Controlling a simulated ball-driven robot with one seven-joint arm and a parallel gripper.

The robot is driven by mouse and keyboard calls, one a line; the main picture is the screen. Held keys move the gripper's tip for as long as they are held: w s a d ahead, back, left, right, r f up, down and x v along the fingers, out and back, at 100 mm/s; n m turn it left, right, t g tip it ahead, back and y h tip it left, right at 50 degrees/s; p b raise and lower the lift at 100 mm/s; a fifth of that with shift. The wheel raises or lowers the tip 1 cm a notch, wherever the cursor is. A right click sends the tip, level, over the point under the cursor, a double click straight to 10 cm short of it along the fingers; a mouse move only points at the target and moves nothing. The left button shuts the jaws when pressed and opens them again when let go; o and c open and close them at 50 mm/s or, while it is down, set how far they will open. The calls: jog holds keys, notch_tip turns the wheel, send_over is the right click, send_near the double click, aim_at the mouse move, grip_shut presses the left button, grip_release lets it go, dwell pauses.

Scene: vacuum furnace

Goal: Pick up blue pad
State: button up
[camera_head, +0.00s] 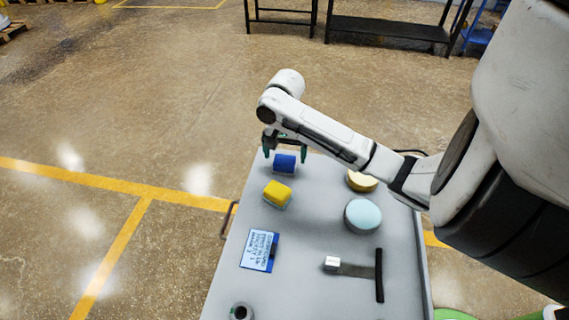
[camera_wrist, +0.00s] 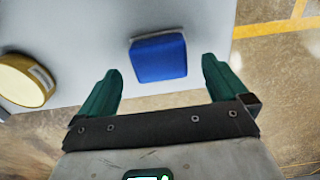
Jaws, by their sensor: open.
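The blue pad (camera_head: 285,162) lies at the far end of the grey cart top (camera_head: 225,277), near its edge. My gripper (camera_head: 286,155) is above and just beyond it in the head view, with dark green fingers. In the wrist view the blue pad (camera_wrist: 158,57) shows ahead of my gripper (camera_wrist: 161,75), between the lines of the two spread fingers and nearer the right one. The fingers are open and hold nothing. I cannot tell the exact height of the fingertips over the pad.
A yellow pad (camera_head: 277,194) lies close to the blue one. A light blue round thing (camera_head: 362,216), a tan round thing (camera_head: 361,181), a label card (camera_head: 260,250) and a black-handled tool (camera_head: 379,275) are also on the cart. The floor left of the cart is clear.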

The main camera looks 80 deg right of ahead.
aim_at(285, 158)
jog(key=shift+f, duration=1.7)
jog(key=c, duration=1.1)
jog(key=shift+r, duration=0.1)
jog(key=shift+r, duration=0.45)
notch_tip(285, 158, up, 2)
jog(key=shift+r, duration=0.15)
jog(key=s+a+r+p, duration=0.1)
jog(key=s+a+r, duration=0.7)
jog(key=s, duration=0.3)
jog(key=shift+a+r, duration=0.4)
jog(key=shift+r, duration=0.45)
